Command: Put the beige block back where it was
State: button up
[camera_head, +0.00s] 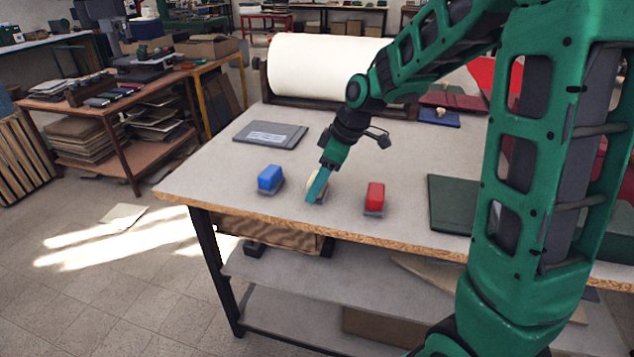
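A beige block (312,179) shows partly at my gripper (318,188), near the front edge of the table (228,187). A teal finger covers much of the block. My gripper points down and the block is beside or between its fingers; I cannot tell whether they are shut on it. A small grey piece shows low by the finger. It is unclear whether the block touches anything below. A blue block (270,178) stands to the left on a grey base. A red block (375,196) stands to the right on a grey base.
A grey cover (270,135) lies at the back left of the table. A large white roll (325,66) lies along the back. A dark green cover (452,203) lies at the right, near my arm. Red and blue covers lie at the back right.

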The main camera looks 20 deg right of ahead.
jog(key=o, duration=1.2)
jog(key=shift+f, duration=0.1)
jog(key=v, duration=1.2)
jog(key=s+d+f+m+g+h, duration=0.1)
jog(key=s+d+m, duration=0.3)
jog(key=s, duration=0.5)
jog(key=s+d+f+m+g+h, duration=0.1)
jog(key=s+d+f+m, duration=0.3)
jog(key=s+m, duration=0.3)
jog(key=s+d+f+m+h, duration=0.1)
jog(key=s+d+m, duration=0.4)
jog(key=s, duration=0.7)
jog(key=shift+s+d+f+m+g, duration=0.2)
jog(key=shift+f+m, duration=0.1)
jog(key=shift+f, duration=0.15)
jog(key=shift+s+d+f+m+g, duration=0.1)
jog(key=shift+s+f+m+g, duration=0.15)
jog(key=shift+f, duration=0.2)
jog(key=shift+w, duration=0.1)
